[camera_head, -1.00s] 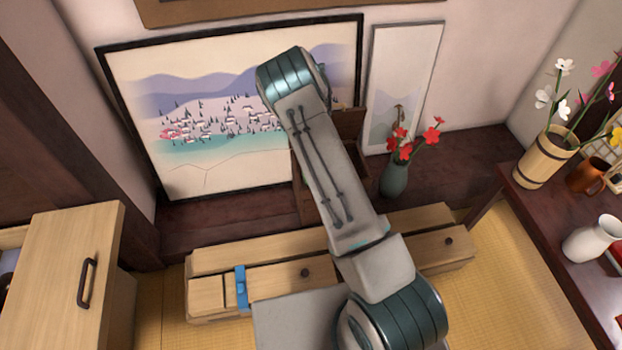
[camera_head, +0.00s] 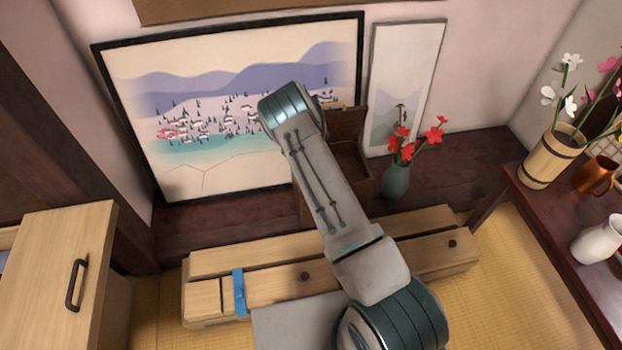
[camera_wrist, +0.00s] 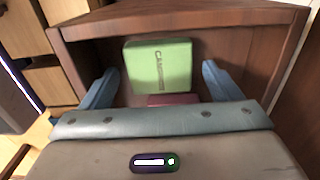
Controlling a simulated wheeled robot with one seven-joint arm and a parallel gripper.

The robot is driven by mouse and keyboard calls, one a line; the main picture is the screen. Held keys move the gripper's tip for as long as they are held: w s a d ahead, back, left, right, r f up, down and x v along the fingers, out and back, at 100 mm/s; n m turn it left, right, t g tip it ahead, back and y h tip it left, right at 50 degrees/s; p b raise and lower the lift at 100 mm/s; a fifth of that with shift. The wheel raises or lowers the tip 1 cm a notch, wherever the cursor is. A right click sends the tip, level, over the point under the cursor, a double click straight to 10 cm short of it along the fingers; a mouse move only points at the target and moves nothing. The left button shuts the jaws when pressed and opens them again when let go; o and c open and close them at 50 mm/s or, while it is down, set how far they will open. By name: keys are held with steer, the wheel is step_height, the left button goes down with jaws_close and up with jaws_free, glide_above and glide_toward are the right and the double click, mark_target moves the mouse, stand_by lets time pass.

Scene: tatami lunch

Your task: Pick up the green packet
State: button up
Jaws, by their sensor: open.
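The green packet (camera_wrist: 160,66) shows in the wrist view as a light green box with dark lettering. It lies inside a brown wooden box (camera_wrist: 180,20), near its far wall. My gripper (camera_wrist: 158,82) is open, with one blue finger on each side of the packet. The fingers look apart from it, and I cannot tell how far above it they are. In the head view the packet and my gripper's fingers are hidden behind my arm.
A dark red item (camera_wrist: 172,99) lies just nearer than the packet. In the head view, a vase of red flowers (camera_head: 396,180) stands right of the wooden box (camera_head: 345,165). A low wooden drawer unit (camera_head: 430,232) lies in front, and a framed picture (camera_head: 205,165) leans behind.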

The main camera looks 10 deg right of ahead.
steer(key=shift+r, duration=0.1)
steer(key=c, duration=1.1)
steer(key=shift+o, duration=0.2)
steer(key=shift+r, duration=0.1)
